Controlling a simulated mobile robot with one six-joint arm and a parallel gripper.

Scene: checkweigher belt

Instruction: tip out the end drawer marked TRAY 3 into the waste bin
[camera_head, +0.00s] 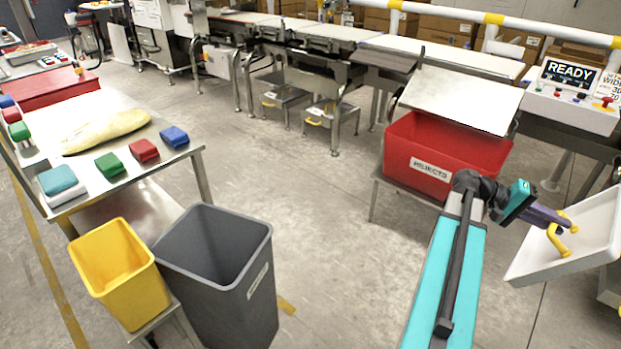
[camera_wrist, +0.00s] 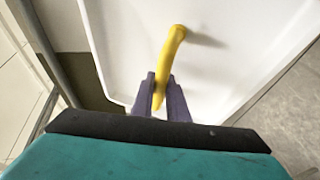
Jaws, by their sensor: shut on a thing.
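A white drawer (camera_head: 590,248) with a yellow handle (camera_head: 556,238) is at the right edge of the head view, tilted and partly cut off. No TRAY 3 marking is readable on it. My gripper (camera_head: 564,219) has its purple fingers shut on the yellow handle, which also shows between the fingers in the wrist view (camera_wrist: 170,55). The drawer's white face (camera_wrist: 125,45) fills much of the wrist view; I cannot see whether anything lies in it. A tall grey bin (camera_head: 215,285) stands at lower left, open and seemingly empty, its label too small to read.
A small yellow bin (camera_head: 115,270) stands beside the grey bin. A red REJECTS bin (camera_head: 440,155) on a stand is near my arm, before the conveyor (camera_head: 340,32). A table (camera_head: 90,110) with coloured blocks is at left. The middle floor is clear.

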